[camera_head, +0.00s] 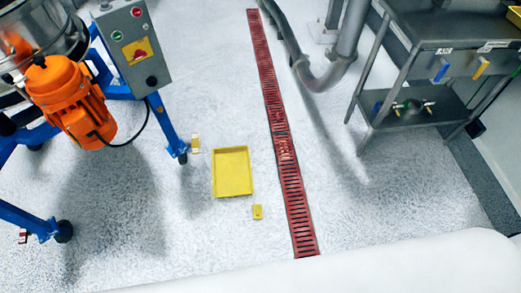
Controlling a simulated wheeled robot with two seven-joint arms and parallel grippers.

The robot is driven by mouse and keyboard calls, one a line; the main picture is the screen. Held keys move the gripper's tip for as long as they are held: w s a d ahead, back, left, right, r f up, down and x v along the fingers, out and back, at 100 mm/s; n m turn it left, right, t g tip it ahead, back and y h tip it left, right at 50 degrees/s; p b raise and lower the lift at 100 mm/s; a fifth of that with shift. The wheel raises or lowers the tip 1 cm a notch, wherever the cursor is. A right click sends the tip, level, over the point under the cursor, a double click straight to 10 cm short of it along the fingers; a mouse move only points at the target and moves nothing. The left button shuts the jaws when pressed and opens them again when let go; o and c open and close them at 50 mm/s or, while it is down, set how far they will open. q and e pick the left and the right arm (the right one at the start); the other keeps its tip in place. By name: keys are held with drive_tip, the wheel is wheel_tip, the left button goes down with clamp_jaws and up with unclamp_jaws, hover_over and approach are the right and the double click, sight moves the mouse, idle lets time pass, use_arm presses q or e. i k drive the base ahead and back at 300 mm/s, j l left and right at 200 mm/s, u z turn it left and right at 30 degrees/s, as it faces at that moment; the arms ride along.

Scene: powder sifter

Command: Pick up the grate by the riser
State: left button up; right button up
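A long red slotted grate (268,75) runs down the middle of the floor, from the top edge almost to the white shape at the bottom. It looks like a strip of several sections, and its surface looks uneven around the middle. A thick grey pipe (347,45), possibly the riser, comes down at the upper right and bends near the floor. A thinner grey hose or pipe (284,30) runs beside the grate's far end and meets the bend. Neither of my grippers is in view.
A yellow tray (232,171) lies left of the grate, with small yellow items (257,212) (195,144) nearby. A blue wheeled frame (166,122) carries an orange motor (68,97) and grey control box (132,46). A steel table (450,28) stands right.

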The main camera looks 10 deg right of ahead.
sight(284, 145)
drive_tip(key=i+l+u, duration=0.1)
drive_tip(key=u, duration=0.3)
drive_tip(key=i+l+u, duration=0.1)
drive_tip(key=l+u, duration=0.5)
drive_tip(key=u, duration=0.25)
drive_tip(key=l+u, duration=0.4)
drive_tip(key=i+j, duration=0.05)
drive_tip(key=j, duration=0.05)
